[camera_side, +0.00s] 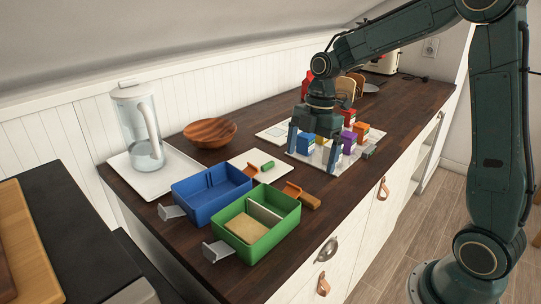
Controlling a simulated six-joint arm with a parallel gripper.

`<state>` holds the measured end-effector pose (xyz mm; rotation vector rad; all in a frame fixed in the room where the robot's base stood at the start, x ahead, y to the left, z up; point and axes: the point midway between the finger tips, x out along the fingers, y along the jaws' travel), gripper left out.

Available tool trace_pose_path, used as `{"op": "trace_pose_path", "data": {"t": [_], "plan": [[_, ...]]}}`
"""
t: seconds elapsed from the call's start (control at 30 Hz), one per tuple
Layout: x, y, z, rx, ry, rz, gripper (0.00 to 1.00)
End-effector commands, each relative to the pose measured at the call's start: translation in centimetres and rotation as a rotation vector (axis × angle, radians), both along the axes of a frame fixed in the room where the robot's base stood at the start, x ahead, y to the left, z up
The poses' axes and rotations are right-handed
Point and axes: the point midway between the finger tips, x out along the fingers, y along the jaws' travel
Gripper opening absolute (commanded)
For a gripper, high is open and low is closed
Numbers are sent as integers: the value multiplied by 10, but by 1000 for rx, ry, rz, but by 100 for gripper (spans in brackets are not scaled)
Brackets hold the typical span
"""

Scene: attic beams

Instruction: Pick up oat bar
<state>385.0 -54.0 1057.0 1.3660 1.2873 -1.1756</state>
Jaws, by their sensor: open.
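My gripper (312,148) is open and points down over a white tray (301,158) of small coloured blocks or packets. Its two fingers stand apart, on either side of a blue piece (306,141) and a pale piece. Orange (362,128), purple (349,146), red (348,137) and yellow pieces stand on the tray to the right of the fingers. I cannot tell which piece is the oat bar; the fingers hide part of the group. I cannot tell whether the fingers touch anything.
An open blue box (212,187) and an open green box (258,247) holding a tan slab (242,232) stand at the front left. A wooden bowl (210,131) and a glass jug (140,125) are behind them. A toaster (383,63) is at the far end.

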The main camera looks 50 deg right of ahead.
Motion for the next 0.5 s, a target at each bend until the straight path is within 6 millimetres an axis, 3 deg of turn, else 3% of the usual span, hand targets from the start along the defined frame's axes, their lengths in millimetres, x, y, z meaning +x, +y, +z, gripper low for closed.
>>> {"op": "trace_pose_path", "data": {"t": [0.3,0.5], "plan": [[0,7,-44,1,3,1,100],[0,8,-52,0,0,1,100]]}}
